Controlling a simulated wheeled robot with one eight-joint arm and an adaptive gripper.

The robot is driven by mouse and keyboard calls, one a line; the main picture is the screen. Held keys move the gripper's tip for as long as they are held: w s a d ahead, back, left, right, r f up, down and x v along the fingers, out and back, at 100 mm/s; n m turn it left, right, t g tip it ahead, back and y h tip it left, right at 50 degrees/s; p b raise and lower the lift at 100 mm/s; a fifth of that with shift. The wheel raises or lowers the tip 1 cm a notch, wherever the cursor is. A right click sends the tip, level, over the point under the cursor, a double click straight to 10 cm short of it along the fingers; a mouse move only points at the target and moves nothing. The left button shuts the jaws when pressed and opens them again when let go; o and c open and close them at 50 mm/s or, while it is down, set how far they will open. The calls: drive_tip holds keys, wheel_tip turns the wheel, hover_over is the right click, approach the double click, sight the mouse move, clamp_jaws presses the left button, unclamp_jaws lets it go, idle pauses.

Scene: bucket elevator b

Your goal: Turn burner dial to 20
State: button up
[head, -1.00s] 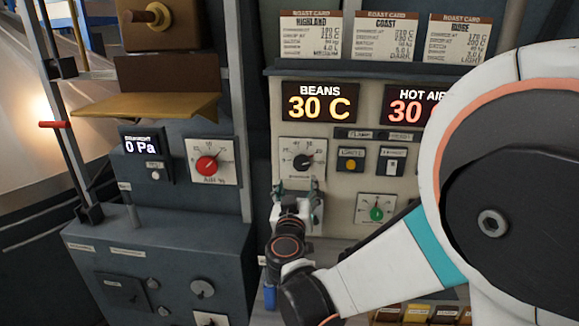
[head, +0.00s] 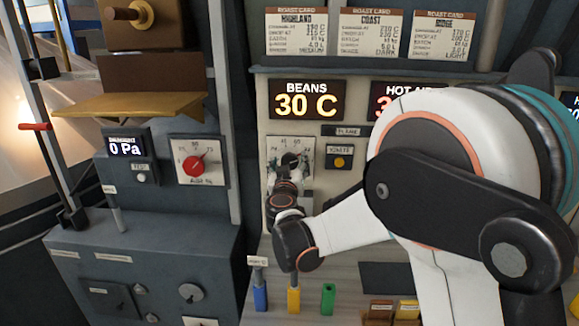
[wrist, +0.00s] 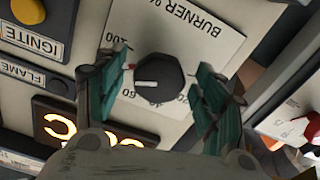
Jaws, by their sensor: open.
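The burner dial (wrist: 158,80) is a black round knob with a white pointer line on a white scale plate (wrist: 190,35) marked "BURNER %". The wrist view shows it turned over, with the pointer toward the picture's left. Some scale numbers are partly hidden by the knob and fingers. In the head view the dial (head: 291,158) sits below the BEANS display, partly covered by my gripper (head: 285,180). My gripper (wrist: 162,95) is open, with one teal-padded finger on each side of the knob. Gaps show between the knob and both fingers.
The yellow ignite button (head: 339,162) is close to the right of the dial. A red air dial (head: 193,165) is on the grey cabinet to the left. Below, blue (head: 260,297), yellow (head: 293,299) and green (head: 328,298) handles stand on the ledge.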

drive_tip(key=shift+c, duration=0.4)
drive_tip(key=c, duration=1)
drive_tip(key=n, duration=0.5)
drive_tip(key=shift+d+n, duration=0.1)
drive_tip(key=shift+n, duration=0.2)
drive_tip(key=n, duration=0.5)
drive_tip(key=shift+r+b, duration=0.1)
drive_tip(key=shift+b, duration=0.25)
drive_tip(key=n, duration=0.7)
drive_tip(key=shift+r+n, duration=0.1)
drive_tip(key=shift+n, duration=0.3)
drive_tip(key=n, duration=0.6)
drive_tip(key=shift+n, duration=0.4)
